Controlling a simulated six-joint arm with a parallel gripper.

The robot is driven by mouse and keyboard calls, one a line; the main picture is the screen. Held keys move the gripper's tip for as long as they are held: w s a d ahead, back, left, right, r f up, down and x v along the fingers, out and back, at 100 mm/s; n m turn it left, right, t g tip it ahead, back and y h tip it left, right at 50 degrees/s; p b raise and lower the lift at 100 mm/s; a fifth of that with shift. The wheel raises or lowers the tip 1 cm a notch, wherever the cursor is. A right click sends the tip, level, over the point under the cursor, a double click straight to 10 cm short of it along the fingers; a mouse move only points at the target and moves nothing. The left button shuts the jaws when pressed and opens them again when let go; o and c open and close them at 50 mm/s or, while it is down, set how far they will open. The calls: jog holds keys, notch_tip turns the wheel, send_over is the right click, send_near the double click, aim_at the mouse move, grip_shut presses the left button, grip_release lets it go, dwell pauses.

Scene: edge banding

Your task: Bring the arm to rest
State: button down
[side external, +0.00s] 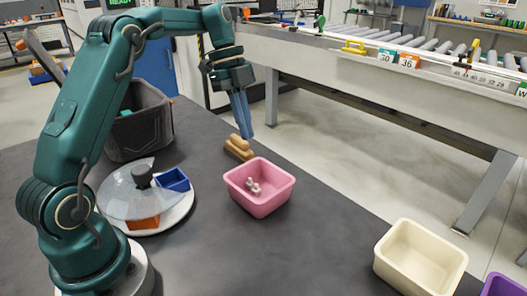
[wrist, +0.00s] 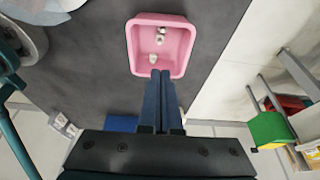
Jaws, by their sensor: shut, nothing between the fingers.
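My gripper (side external: 246,132) is shut and empty, pointing down in the air above the far edge of the dark table (side external: 320,243). In the side external view its tips are just above a tan wooden block-like piece (side external: 239,147). In the wrist view my gripper's blue fingers (wrist: 160,75) are together, with their tips overlapping the near rim of the pink bin (wrist: 135,47) in the picture. The pink bin also shows in the side external view (side external: 262,203), with a few small whitish pieces (side external: 254,187) inside.
A round white tray (side external: 180,218) with a clear cover (side external: 127,192), a blue box (side external: 174,180) and an orange piece (side external: 144,223) stands near my base. A dark grey bin (side external: 135,142) is behind it. A cream bin (side external: 418,259) and a purple bin (side external: 503,287) are at right.

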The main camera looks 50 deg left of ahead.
jog(key=s+d+r+n+t+y, duration=0.2)
jog(key=s+d+r+t, duration=0.1)
jog(key=s+d+r, duration=0.6)
jog(key=s+f+n+t+y, duration=0.1)
jog(key=s+f+n, duration=0.6)
jog(key=n, duration=0.8)
jog(key=shift+s+d+f+n+t+y, duration=0.15)
jog(key=shift+s+f+n+t+y, duration=0.2)
jog(key=shift+s+t, duration=0.5)
jog(key=shift+s, duration=0.15)
